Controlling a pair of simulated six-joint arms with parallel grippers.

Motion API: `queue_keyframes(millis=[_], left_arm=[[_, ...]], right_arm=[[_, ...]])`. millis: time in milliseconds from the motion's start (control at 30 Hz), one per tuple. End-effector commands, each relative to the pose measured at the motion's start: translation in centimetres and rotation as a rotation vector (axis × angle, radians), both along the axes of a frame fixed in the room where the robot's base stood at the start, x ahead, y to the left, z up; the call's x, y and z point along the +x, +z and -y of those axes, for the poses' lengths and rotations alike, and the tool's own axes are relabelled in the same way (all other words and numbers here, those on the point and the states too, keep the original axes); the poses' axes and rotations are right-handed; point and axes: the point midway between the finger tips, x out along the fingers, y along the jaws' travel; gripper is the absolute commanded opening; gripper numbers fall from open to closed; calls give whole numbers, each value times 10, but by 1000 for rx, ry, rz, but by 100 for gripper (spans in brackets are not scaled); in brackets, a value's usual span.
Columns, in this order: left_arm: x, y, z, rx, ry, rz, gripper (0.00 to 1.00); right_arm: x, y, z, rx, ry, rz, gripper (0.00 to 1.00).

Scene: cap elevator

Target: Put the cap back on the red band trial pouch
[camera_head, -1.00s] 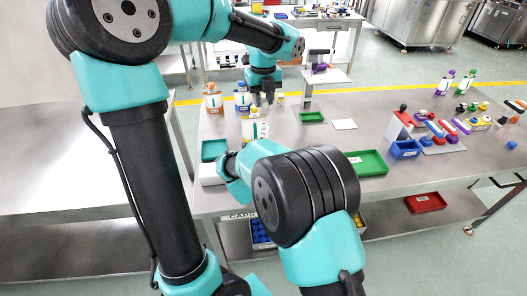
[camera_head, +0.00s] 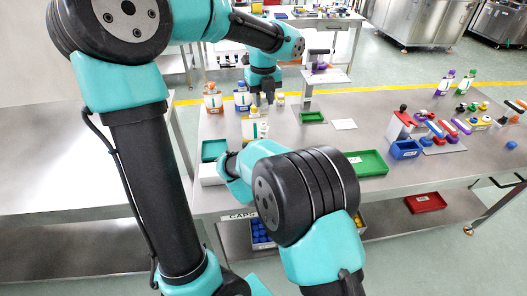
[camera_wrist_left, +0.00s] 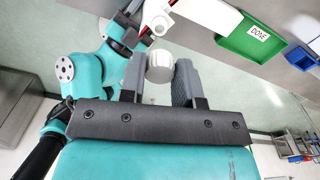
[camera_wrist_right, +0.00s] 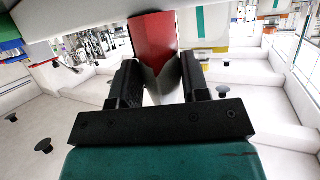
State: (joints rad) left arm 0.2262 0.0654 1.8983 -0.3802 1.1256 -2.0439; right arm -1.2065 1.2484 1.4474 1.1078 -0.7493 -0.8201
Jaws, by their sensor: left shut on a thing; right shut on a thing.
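My left gripper (camera_wrist_left: 159,80) is shut on a white round cap (camera_wrist_left: 159,66), seen in the left wrist view. In the head view my left gripper (camera_head: 262,98) points down at the back of the table. My right gripper (camera_wrist_right: 160,85) is shut on the red band pouch (camera_wrist_right: 153,38) in the right wrist view, with white material showing between its fingers. The left wrist view also shows a red part (camera_wrist_left: 144,42) and white parts near another teal arm, left of the cap. The pouch's mouth cannot be made out. In the head view my right gripper is hidden behind its own arm.
Orange (camera_head: 213,101), blue (camera_head: 242,99) and yellow (camera_head: 248,130) pouches stand near my left gripper. A large green tray (camera_head: 374,163), a blue bin (camera_head: 406,150) and a rack with coloured items lie to the right. A red tray (camera_head: 425,203) is on the lower shelf.

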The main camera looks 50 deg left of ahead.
Motion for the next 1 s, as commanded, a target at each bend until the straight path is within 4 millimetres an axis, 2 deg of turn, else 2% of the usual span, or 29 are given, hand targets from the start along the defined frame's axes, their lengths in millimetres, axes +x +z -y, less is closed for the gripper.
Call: queue_keyframes(millis=[100,233,633,1000], left_arm=[[0,0,0,0,0,0,8],[0,-5,0,0,0,-2,8],[-1,-48,1,0,0,-2,8],[0,-50,1,0,0,0,8]], right_arm=[[0,0,0,0,0,0,0],[0,0,0,0,0,0,0],[0,0,0,0,0,0,0],[0,0,0,0,0,0,0]])
